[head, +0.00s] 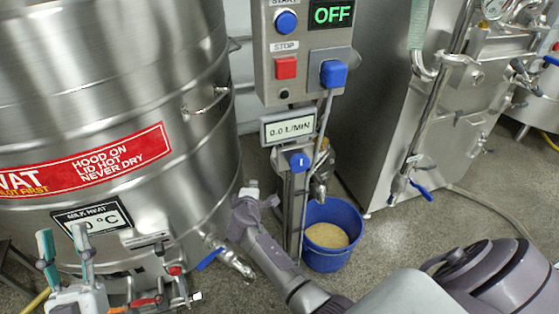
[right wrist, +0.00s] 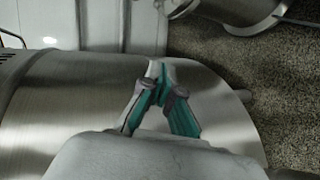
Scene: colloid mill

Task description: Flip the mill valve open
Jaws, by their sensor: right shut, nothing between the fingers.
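The mill stand (head: 292,225) is a slim metal post below a flow display that reads 0.0 L/MIN. A blue knob (head: 299,162) marked "I" sits on it, just under the display. I cannot tell if this knob is the mill valve. My right gripper (head: 250,188) is left of the post, below the knob and apart from it. In the right wrist view my right gripper (right wrist: 161,75) has its teal fingertips together and empty, in front of a shiny metal cylinder (right wrist: 75,95). My left gripper (head: 66,247) is open, in front of the tank at lower left.
A large steel tank (head: 110,60) fills the left, with a blue-levered outlet (head: 208,259) low down. A control box (head: 275,62) reading OFF is above the display. A blue bucket (head: 325,257) with tan contents stands right of the post. A steel machine (head: 375,120) is at right.

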